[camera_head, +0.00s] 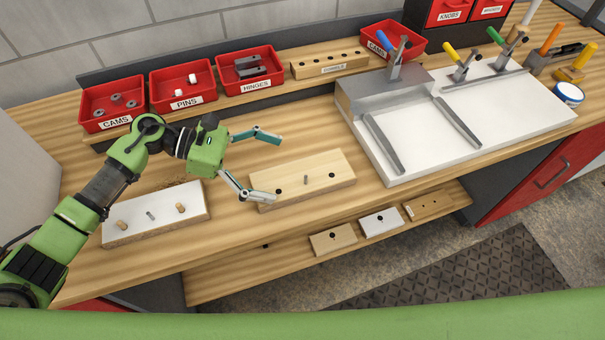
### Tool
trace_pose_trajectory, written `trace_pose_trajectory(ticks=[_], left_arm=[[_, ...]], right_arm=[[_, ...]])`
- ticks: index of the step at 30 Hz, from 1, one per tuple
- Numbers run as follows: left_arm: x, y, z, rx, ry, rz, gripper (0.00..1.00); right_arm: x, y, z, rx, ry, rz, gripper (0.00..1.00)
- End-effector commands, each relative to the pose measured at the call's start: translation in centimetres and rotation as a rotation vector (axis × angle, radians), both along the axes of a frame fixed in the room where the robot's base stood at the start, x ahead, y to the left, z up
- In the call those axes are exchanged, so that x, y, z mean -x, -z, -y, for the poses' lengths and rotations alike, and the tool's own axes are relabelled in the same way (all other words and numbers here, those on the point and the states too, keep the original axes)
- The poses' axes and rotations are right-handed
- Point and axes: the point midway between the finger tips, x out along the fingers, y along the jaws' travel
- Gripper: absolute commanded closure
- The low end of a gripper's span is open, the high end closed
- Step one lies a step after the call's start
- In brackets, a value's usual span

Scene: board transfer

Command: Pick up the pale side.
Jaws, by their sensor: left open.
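A white-topped side panel (165,228) with a brown edge lies flat on the bench at left. Two wooden dowels and a small grey pin stand up from it. A light wood side panel (330,172) lies flat to its right, with two dark holes and a small grey pin between them. My left gripper (276,168) is open and empty, its fingers spread toward the right. Its lower fingertip shows at the wood panel's left end; I cannot tell whether it touches. My right gripper is not in view.
Red bins of cams (112,126), pins (183,107) and hinges (250,90) line the back shelf. A white clamping plate (480,97) with metal rails and clamps takes up the right. Small sample blocks (333,238) sit on a lower front shelf.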

Motion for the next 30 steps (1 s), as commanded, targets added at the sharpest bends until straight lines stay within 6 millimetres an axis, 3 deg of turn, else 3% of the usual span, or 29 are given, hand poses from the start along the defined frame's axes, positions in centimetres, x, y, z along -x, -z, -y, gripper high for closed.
trace_pose_trajectory(ticks=[12,21,27,30], left_arm=[[1.1,1.2,4.5,0.001,0.001,-0.001,0.03],[1.1,1.6,4.9,-0.001,0.000,0.000,0.03],[1.1,1.7,4.9,-0.002,0.000,0.000,0.55],[1.2,1.7,4.8,-0.003,0.001,0.000,0.61]], right_arm=[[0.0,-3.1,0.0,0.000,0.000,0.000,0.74],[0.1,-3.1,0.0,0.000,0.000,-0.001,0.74],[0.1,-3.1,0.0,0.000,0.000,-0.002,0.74],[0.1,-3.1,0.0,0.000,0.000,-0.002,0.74]])
